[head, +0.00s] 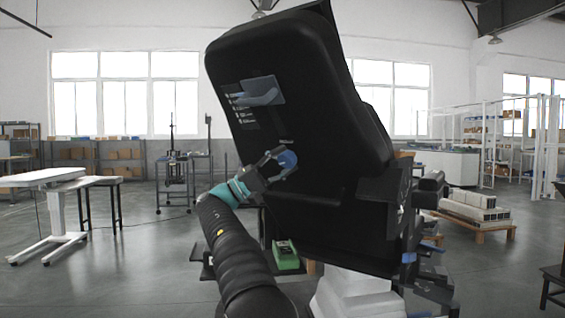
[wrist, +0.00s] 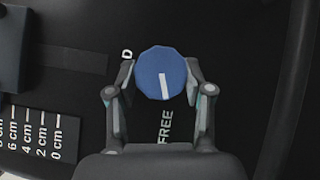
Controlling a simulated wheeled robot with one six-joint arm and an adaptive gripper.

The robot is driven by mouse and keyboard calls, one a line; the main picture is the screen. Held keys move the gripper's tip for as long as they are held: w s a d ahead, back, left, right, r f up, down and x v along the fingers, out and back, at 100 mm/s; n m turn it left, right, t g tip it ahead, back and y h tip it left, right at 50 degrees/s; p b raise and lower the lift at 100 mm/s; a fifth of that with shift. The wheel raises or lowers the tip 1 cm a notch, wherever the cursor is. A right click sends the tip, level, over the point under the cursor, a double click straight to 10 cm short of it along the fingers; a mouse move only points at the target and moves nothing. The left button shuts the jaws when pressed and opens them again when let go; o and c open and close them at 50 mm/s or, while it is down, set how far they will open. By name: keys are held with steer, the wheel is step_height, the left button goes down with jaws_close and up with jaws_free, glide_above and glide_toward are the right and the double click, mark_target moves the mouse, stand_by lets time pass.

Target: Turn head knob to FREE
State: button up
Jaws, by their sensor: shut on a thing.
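The head knob (wrist: 159,72) is a blue faceted knob with a white pointer line. It sits on the back of a large black tilted seat-like shell (head: 300,110). In the wrist view the white line points down, slightly right, towards the word FREE (wrist: 166,127) printed below the knob. Another label at the upper left is mostly hidden; only a letter like D (wrist: 127,54) shows. My gripper (wrist: 160,80) has one finger on each side of the knob and is shut on it. In the head view my gripper (head: 277,167) covers part of the blue knob (head: 287,159).
A centimetre scale (wrist: 38,140) is at the lower left of the wrist view. A blue-grey handle (head: 258,92) sits above the knob. A green box (head: 285,255) and white blocks (head: 358,295) are below the shell. Open floor lies left.

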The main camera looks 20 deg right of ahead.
stand_by(0.3)
steer(key=o, duration=1.2)
steer(key=shift+c, duration=0.2)
steer(key=v, duration=1.2)
